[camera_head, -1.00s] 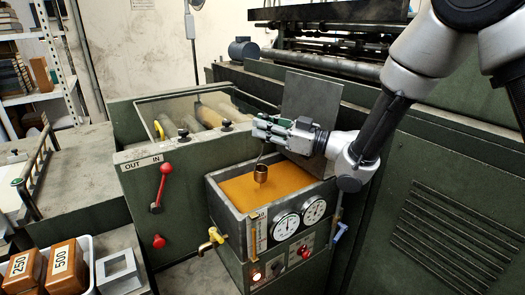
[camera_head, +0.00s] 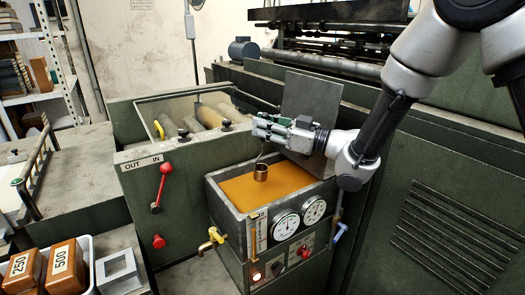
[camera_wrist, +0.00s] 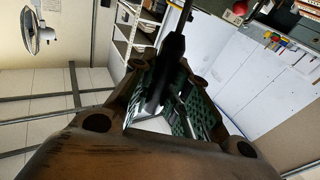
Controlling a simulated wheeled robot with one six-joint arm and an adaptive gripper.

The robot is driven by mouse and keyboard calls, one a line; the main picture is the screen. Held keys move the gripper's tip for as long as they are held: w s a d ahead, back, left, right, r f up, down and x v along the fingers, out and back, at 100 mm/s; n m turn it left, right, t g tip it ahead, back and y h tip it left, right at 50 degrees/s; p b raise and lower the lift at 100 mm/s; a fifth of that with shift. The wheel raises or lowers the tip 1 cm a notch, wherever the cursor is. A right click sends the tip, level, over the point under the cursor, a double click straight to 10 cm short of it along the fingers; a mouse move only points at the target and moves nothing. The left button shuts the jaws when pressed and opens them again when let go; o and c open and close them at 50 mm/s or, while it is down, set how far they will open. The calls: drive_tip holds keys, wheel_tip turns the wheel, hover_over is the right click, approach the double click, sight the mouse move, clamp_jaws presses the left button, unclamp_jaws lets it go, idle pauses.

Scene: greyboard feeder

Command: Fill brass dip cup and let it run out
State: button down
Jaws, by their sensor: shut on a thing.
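The small brass dip cup (camera_head: 260,173) hangs upright by its thin wire handle (camera_head: 259,155) over the open tank (camera_head: 216,196) of orange-brown liquid (camera_head: 285,180). Its bottom appears just above the liquid; I see no clear stream below it. My gripper (camera_head: 262,128) is shut on the top of the cup's handle, above the tank. In the wrist view, a dark handle part (camera_wrist: 165,75) is between my green-padded fingers (camera_wrist: 170,105); the cup itself does not show there. The cup's inside is too small to read.
An upright grey plate (camera_head: 310,100) stands behind my gripper. Two round dials (camera_head: 286,226) and a brass tap (camera_head: 212,238) are on the tank's front and side. A red lever (camera_head: 162,187) is on the green machine to the left. Boxes marked 250 and 500 (camera_head: 66,268) sit front left.

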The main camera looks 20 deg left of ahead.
drive_tip(key=shift+r, duration=3.4)
